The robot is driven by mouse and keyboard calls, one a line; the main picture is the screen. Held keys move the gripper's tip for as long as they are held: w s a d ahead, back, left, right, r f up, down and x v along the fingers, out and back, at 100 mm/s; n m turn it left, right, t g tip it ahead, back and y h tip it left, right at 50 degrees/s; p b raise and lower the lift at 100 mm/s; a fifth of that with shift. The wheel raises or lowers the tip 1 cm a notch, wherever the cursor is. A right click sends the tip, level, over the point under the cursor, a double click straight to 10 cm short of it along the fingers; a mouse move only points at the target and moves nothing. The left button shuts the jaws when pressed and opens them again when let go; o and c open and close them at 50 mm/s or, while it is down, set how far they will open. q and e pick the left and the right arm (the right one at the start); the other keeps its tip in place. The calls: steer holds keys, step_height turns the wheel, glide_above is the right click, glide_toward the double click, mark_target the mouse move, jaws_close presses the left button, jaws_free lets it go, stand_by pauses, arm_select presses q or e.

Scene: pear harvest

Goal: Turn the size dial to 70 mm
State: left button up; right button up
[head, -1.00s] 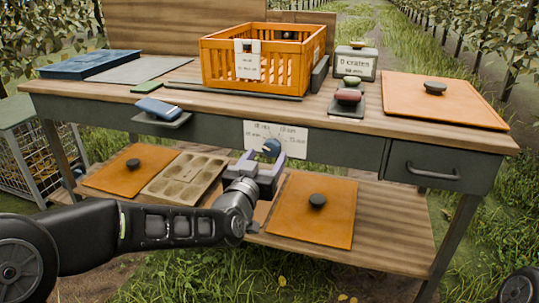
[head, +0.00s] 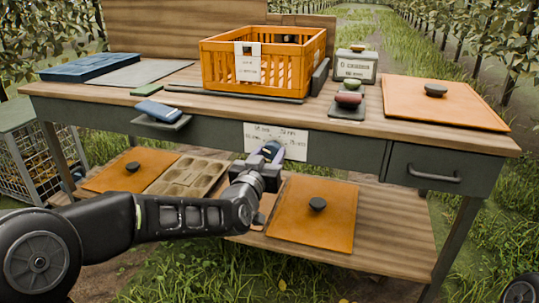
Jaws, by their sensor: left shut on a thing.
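The size dial (head: 271,148) is a small blue-grey knob on a white printed plate (head: 291,143) fixed to the front apron of the bench. The plate's markings are too small and blurred to read surely, and part of its lower left is covered by my gripper. My left gripper (head: 266,158) comes up from below and in front, with its jaws closed around the dial. The dial's pointer direction is not clear. My right gripper is out of view.
An orange crate (head: 222,70) stands on the bench (head: 200,97) above the dial. A blue device (head: 160,110) sits on a small shelf left of the plate. A drawer handle (head: 433,177) is at right. Orange lids (head: 335,225) lie on the lower shelf.

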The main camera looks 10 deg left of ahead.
arm_select(q)
steer(key=c, duration=0.6)
steer(key=shift+m, duration=0.4)
steer(key=m+p, duration=0.1)
steer(key=m, duration=0.2)
steer(key=shift+r, duration=0.1)
steer(key=m+p, duration=0.1)
steer(key=m, duration=0.2)
steer(key=shift+m, duration=0.4)
steer(key=m+p, duration=0.2)
steer(key=m, duration=0.3)
steer(key=m+p, duration=0.2)
steer(key=m, duration=0.3)
steer(key=shift+m, duration=0.3)
